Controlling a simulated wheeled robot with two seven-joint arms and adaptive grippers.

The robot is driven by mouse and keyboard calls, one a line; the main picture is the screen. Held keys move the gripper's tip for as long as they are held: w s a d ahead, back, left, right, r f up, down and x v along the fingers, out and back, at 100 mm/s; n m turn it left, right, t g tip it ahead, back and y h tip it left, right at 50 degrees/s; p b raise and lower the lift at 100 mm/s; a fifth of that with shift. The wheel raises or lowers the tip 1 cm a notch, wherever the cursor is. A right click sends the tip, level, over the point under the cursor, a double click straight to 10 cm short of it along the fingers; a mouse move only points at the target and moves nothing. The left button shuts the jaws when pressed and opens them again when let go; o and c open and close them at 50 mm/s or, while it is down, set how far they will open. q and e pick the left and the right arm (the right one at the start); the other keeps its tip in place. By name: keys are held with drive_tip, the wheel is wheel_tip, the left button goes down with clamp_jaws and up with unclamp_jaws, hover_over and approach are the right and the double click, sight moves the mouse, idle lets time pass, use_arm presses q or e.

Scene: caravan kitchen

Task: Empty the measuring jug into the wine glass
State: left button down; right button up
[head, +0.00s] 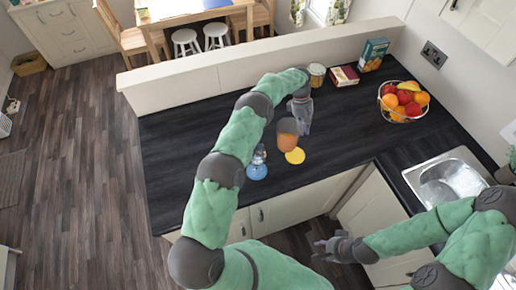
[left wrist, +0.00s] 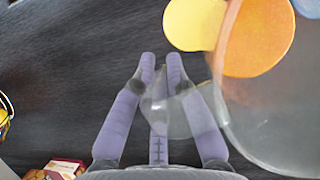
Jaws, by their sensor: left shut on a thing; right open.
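The measuring jug (head: 287,135) is clear and holds orange liquid. It looks about upright, behind a yellow disc (head: 295,156); I cannot tell whether it is lifted. My left gripper (head: 303,122) is at its right side, shut on its handle. In the left wrist view the handle (left wrist: 172,115) passes between the fingers (left wrist: 160,66), and the jug's orange liquid (left wrist: 258,38) shows at upper right. The wine glass (head: 259,155) stands on a blue disc (head: 257,172), left and in front of the jug. My right gripper (head: 324,247) is open and empty, low before the counter.
A wire fruit bowl (head: 404,101), a tin (head: 317,74), a red box (head: 344,76) and a green carton (head: 373,54) stand toward the back right. The sink (head: 447,180) is at right. The counter's left part (head: 190,150) is clear. A low wall (head: 250,68) runs behind.

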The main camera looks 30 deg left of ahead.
sight(299, 122)
use_arm(q)
drive_tip(key=shift+f, duration=0.5)
drive_tip(key=s+r+t+p, duration=0.1)
drive_tip(key=r+p, duration=0.1)
drive_tip(key=p, duration=0.1)
drive_tip(key=s+a+r+t+h+p, duration=0.1)
drive_tip(key=r+t+p, duration=0.1)
drive_tip(key=r+p, duration=0.1)
drive_tip(key=r+m+t+h+p, duration=0.1)
drive_tip(key=r+p, duration=0.1)
drive_tip(key=p, duration=0.3)
drive_tip(key=shift+s+a+r, duration=0.15)
drive_tip(key=shift+s+a, duration=0.15)
drive_tip(key=shift+s, duration=0.1)
drive_tip(key=shift+s+a+r+t+h, duration=0.1)
drive_tip(key=shift+s+r+t+h, duration=0.2)
drive_tip(key=shift+t, duration=0.2)
drive_tip(key=s+a+r+m+t+h+b, duration=0.2)
drive_tip(key=s+r+t+b, duration=0.4)
drive_tip(key=b, duration=1.2)
wheel_tip(299, 122, up, 5)
drive_tip(key=a+h, duration=0.1)
drive_tip(key=h, duration=0.1)
drive_tip(key=shift+f+t+h, duration=0.2)
drive_tip(key=shift+t+h, duration=0.1)
drive_tip(key=shift+h, duration=0.1)
